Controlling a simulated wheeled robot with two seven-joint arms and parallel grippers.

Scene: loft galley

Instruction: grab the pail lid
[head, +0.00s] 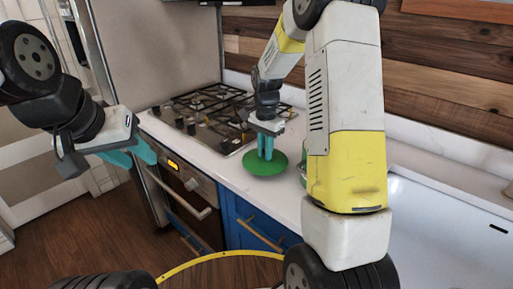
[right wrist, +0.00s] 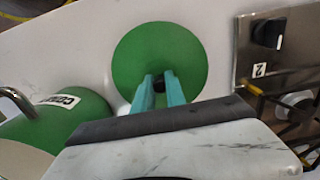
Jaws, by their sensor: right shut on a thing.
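The pail lid is a flat green disc (head: 264,168) with a dark knob at its centre. It is at the white counter between the hob and my right arm; I cannot tell whether it touches the counter. My right gripper (head: 266,154) points down over it, its teal fingers shut on the knob. The right wrist view shows the lid (right wrist: 185,52) with the fingertips (right wrist: 158,84) at its middle. The green pail (right wrist: 62,118), with a white label, lies left of the lid there. My left gripper (head: 132,155) is open and empty, in front of the oven.
A gas hob (head: 215,112) is set in the counter behind the lid, above an oven (head: 185,190). A white sink (head: 440,235) is at the right. A wood-plank wall (head: 440,75) stands behind. The counter (head: 225,170) around the lid is mostly clear.

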